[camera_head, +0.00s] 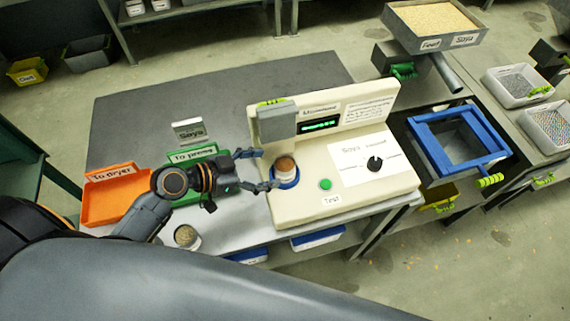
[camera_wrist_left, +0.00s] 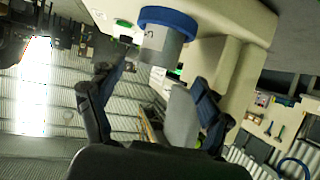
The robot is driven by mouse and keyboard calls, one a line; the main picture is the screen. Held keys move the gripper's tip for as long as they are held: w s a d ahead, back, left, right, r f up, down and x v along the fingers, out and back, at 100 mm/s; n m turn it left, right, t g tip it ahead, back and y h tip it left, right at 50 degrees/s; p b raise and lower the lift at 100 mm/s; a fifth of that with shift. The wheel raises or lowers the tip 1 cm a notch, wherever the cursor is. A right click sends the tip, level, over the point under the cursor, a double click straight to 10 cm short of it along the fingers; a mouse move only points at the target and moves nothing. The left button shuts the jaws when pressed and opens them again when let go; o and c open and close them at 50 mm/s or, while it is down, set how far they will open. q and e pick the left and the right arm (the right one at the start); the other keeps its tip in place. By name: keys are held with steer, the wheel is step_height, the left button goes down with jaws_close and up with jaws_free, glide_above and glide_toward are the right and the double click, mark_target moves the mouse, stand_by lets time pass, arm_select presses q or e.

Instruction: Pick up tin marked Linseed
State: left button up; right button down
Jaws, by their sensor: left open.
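A pale tin (camera_head: 284,172) with brown contents stands in the blue ring holder (camera_head: 288,182) of the cream machine. In the left wrist view a grey tin (camera_wrist_left: 162,46) shows against the blue ring (camera_wrist_left: 168,17), with a dark mark I cannot read. My left gripper (camera_head: 264,170) is open, its fingers pointing at this tin from the left; the fingers also show in the wrist view (camera_wrist_left: 160,78). It holds nothing that I can see. Another tin (camera_head: 187,236) with seeds stands on the table's front left. I cannot read "Linseed" on either tin. My right gripper is out of view.
The cream machine (camera_head: 310,207) has a green button and black knob. An orange tray (camera_head: 105,205) and a green tray (camera_head: 190,153) lie left, near my arm. A blue-framed bin (camera_head: 427,139) stands right. The grey table's back left (camera_head: 150,105) is clear.

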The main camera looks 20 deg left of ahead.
mark_target(281, 165)
arm_select(q)
steer(key=shift+w+d+f, duration=0.15)
steer(key=shift+w+d, duration=0.1)
steer(key=shift+w, duration=0.1)
steer(key=shift+w+d+f+p, duration=0.15)
steer(key=shift+w+d+p, duration=0.6)
steer(key=shift+d+p, duration=0.3)
steer(key=shift+p+x, duration=0.3)
steer(key=shift+x, duration=0.85)
steer(key=shift+w+f, duration=0.1)
steer(key=shift+f, duration=0.25)
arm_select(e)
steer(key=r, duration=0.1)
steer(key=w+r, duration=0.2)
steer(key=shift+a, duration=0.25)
arm_select(q)
steer(key=shift+c, duration=0.9)
steer(key=c, duration=1.1)
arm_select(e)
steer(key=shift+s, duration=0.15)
